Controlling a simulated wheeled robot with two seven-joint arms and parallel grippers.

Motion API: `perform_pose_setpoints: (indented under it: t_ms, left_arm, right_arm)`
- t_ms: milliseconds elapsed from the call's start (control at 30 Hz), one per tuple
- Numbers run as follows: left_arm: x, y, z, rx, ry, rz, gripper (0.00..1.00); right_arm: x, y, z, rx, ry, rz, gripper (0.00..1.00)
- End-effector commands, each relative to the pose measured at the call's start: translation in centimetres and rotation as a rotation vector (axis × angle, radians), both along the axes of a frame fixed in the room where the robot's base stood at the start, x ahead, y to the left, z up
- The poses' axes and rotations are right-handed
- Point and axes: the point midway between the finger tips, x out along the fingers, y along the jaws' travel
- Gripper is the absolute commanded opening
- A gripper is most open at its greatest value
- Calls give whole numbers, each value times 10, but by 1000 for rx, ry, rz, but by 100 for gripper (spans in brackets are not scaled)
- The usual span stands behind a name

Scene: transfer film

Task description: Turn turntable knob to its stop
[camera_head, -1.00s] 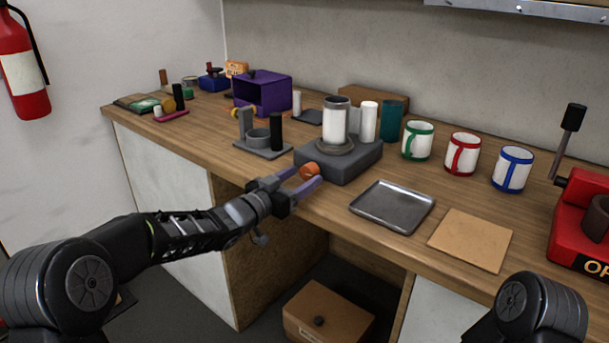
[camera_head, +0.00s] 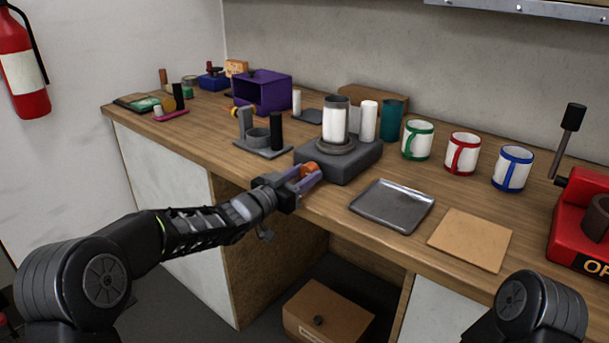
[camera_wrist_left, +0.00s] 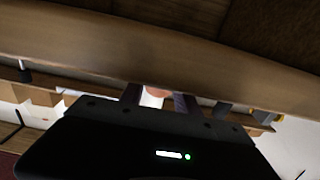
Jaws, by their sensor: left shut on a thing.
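The turntable (camera_head: 350,165) is a dark grey box near the counter's front edge, with a white cylindrical mug (camera_head: 335,122) standing on its round platter. Its orange knob (camera_head: 309,168) sits on the front left face. My left gripper (camera_head: 308,178) is shut on the knob, with its purple fingers on either side of it. In the left wrist view the orange knob (camera_wrist_left: 158,92) shows between the two fingers, partly hidden by the gripper body. Of my right arm only a dark link shows at the lower right; its gripper is out of view.
A metal tray (camera_head: 392,206) and a tan square board (camera_head: 470,240) lie right of the turntable. A grey holder (camera_head: 262,150) stands to its left. Green, red and blue-handled mugs stand behind the tray. A red machine (camera_head: 582,222) is at the far right.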

Motion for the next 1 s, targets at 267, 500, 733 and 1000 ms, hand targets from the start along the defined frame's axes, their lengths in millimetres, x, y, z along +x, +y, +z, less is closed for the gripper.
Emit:
perform_pose_setpoints:
  t_ms: [267, 500, 733, 1000]
  left_arm:
    - [0, 0, 0, 2, -1, -1, 0]
    - [0, 0, -5, 172, -130, 0, 0]
    - [0, 0, 0, 306, -223, 0, 0]
    - [0, 0, 0, 303, -220, 0, 45]
  right_arm:
    - [0, 0, -1, 0, 0, 0, 77]
    - [0, 0, -27, 0, 0, 0, 77]
    - [0, 0, -33, 0, 0, 0, 77]
    - [0, 0, -32, 0, 0, 0, 77]
